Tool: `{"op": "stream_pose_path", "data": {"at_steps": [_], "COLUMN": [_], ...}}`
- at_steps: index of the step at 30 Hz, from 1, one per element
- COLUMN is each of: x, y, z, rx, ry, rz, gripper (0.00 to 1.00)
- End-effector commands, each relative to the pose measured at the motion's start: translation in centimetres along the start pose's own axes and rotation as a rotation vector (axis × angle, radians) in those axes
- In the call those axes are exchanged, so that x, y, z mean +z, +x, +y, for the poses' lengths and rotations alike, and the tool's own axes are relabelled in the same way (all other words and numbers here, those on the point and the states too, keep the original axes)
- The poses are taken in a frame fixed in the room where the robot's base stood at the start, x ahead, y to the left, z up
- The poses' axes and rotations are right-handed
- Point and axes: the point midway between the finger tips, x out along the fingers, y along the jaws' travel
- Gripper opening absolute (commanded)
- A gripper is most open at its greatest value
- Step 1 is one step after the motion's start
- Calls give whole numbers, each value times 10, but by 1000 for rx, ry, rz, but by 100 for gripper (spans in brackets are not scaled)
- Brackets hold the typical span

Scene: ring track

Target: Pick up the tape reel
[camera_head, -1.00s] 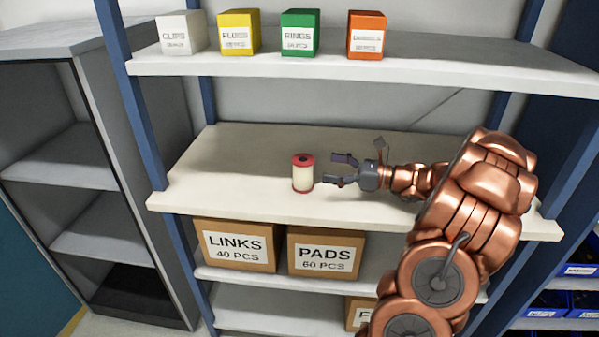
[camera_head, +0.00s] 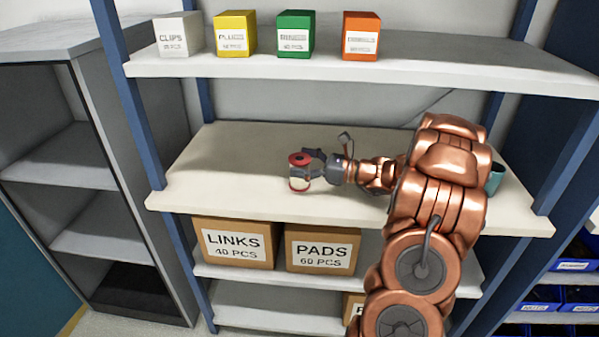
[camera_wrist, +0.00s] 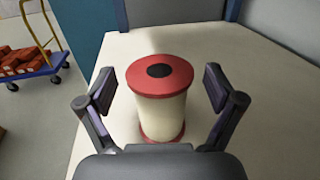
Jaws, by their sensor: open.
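The tape reel (camera_head: 299,172) stands upright on the middle shelf board (camera_head: 235,190). It has red end discs and a pale wound middle. In the wrist view the reel (camera_wrist: 161,108) stands between the two fingers of my gripper (camera_wrist: 160,90). The fingers are open, one on each side, with a visible gap to the reel. In the head view my gripper (camera_head: 303,170) reaches in from the right at the reel and covers part of it.
Small boxes, white (camera_head: 172,35), yellow (camera_head: 235,34), green (camera_head: 295,34) and orange (camera_head: 361,36), stand on the upper shelf. A teal cup (camera_head: 494,178) stands right of my arm. Cartons (camera_head: 238,243) sit below. The shelf left of the reel is clear.

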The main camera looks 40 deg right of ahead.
Motion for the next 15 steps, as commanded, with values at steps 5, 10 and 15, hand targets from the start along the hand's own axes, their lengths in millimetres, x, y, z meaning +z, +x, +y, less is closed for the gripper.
{"op": "stream_pose_path", "data": {"at_steps": [5,10,15], "x": [0,0,0], "y": [0,0,0], "z": [0,0,0], "rx": [1,1,1], "ry": [0,0,0], "rz": [0,0,0], "gripper": [79,61,43]}}
